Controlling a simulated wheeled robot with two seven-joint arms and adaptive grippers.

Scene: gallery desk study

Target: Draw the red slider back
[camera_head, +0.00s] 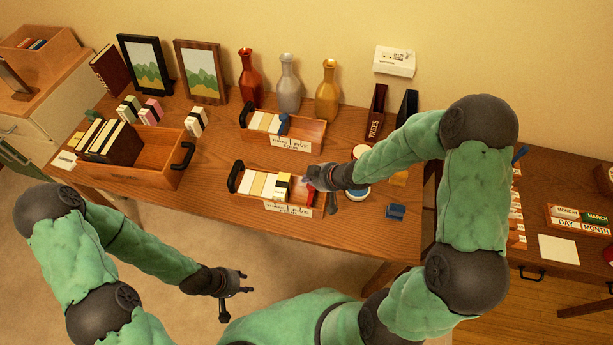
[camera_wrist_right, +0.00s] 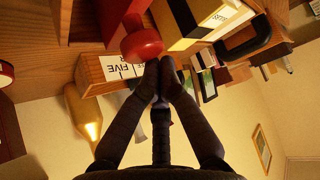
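The red slider (camera_wrist_right: 142,45) shows in the right wrist view as a rounded red knob beside the cards of the front wooden tray. In the head view a bit of red (camera_head: 309,181) shows in the front tray (camera_head: 285,207), partly hidden by my right gripper (camera_head: 316,182). My right gripper's fingertips (camera_wrist_right: 161,68) are together right at the knob's edge, with nothing seen between them; I cannot tell whether they touch it. White, yellow and black cards (camera_head: 264,185) stand left of the slider. My left gripper (camera_head: 239,300) is open and empty, in front of the desk.
A second tray (camera_head: 303,133) with cards and a blue slider (camera_head: 285,123) stands behind. A book tray (camera_head: 157,150) is at the left. Three vases (camera_head: 289,85) and two frames stand at the back. A blue block (camera_head: 396,212) lies right of the front tray.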

